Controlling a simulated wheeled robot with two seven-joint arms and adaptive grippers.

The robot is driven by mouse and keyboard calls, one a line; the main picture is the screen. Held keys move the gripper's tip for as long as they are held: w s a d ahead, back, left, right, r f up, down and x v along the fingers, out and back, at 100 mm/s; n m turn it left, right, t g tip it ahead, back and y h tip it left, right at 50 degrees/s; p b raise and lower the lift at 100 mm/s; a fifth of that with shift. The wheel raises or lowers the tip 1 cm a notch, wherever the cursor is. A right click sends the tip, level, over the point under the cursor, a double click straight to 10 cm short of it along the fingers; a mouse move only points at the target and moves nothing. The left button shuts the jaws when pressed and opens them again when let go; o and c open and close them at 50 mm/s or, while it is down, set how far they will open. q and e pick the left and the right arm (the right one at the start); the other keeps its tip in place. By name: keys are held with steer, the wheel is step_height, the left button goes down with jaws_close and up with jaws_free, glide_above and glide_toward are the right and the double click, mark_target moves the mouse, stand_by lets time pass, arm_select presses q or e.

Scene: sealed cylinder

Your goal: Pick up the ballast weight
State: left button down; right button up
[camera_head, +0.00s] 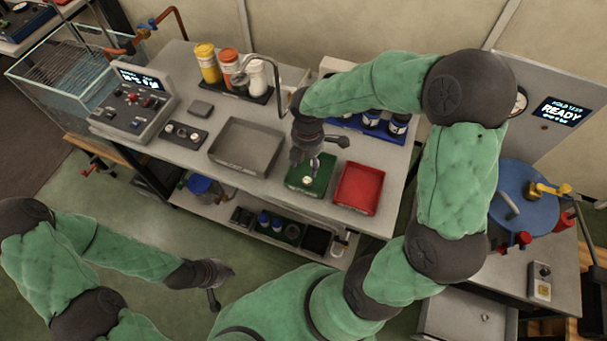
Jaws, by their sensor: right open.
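A small pale object (307,180), perhaps the ballast weight, shows in the green tray (293,186) on the workbench. It is too small to identify surely. My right gripper (314,164) is open over the green tray, pointing down, with its fingertips close to the pale object. Whether they touch it or sit just above it cannot be told. My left gripper (213,296) hangs over the floor in front of the bench, away from the trays. Its jaw opening cannot be made out.
A red tray (357,188) lies right of the green one, and a larger grey tray (246,147) lies left. Bottles (207,63) stand at the back. A control box (135,102) sits at the left. A blue round lid (527,205) is at the right.

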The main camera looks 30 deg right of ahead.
steer(key=b, duration=0.1)
glide_above(307, 180)
step_height(307, 180, down, 4)
steer(key=shift+s+f, duration=0.1)
steer(key=shift+f, duration=0.15)
step_height(307, 180, down, 5)
steer(key=b, duration=0.2)
steer(key=shift+b, duration=0.3)
jaws_close()
